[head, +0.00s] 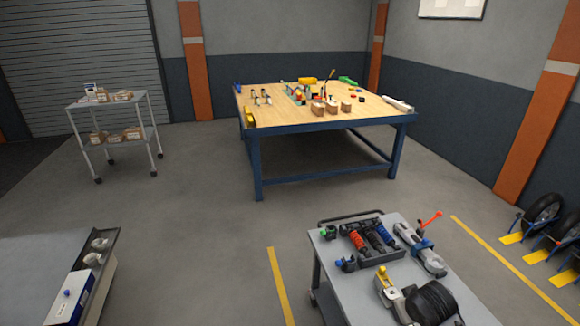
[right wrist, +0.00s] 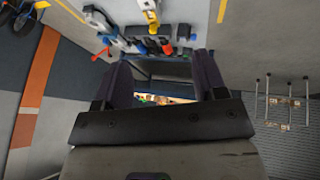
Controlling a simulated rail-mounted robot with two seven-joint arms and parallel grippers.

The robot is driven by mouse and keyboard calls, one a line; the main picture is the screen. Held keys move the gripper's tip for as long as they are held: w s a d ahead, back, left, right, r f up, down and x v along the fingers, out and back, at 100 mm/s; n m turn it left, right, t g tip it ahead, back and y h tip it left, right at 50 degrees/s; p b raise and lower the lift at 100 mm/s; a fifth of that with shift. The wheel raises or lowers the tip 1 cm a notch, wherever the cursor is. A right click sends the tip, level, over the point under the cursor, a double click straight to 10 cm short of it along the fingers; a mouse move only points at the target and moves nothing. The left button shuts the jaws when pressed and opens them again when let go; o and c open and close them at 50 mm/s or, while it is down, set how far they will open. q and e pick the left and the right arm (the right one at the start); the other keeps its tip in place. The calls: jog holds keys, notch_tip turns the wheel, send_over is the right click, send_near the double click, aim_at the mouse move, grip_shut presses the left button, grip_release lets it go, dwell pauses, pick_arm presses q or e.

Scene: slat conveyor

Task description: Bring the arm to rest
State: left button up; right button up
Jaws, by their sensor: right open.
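My right gripper (right wrist: 162,72) shows in the right wrist view, its two dark fingers apart with a clear gap between them. Nothing is held between the fingers. The wrist picture looks upside down, with the tool cart at the top and the wooden-topped workbench (right wrist: 178,99) seen through the gap. I see neither gripper in the head view. My left gripper is out of sight.
A grey cart (head: 330,262) with tools stands at the front right. The blue-framed workbench (head: 330,124) stands behind it. A wheeled shelf cart (head: 113,104) is at the left. A grey surface (head: 35,250) fills the lower left. Floor between them is clear.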

jog(key=s+a+r+n+t+y, duration=0.15)
jog(key=s+a+r+t, duration=0.25)
jog(key=s+a+r, duration=0.4)
jog(key=s+f+m+g, duration=0.1)
jog(key=s+f+g, duration=0.1)
jog(key=s+f, duration=0.55)
jog(key=s+a+f+g, duration=0.15)
jog(key=s+f, duration=0.35)
jog(key=s, duration=0.6)
jog(key=s+f+m+g, duration=0.1)
jog(key=s+f+g, duration=0.1)
jog(key=s+f, duration=0.6)
notch_tip(320, 180, up, 36)
jog(key=s+p, duration=0.2)
jog(key=p, duration=3.2)
jog(key=shift+s+f, duration=0.15)
jog(key=shift+f, duration=0.1)
jog(key=shift+d+y, duration=0.1)
jog(key=shift+y, duration=0.15)
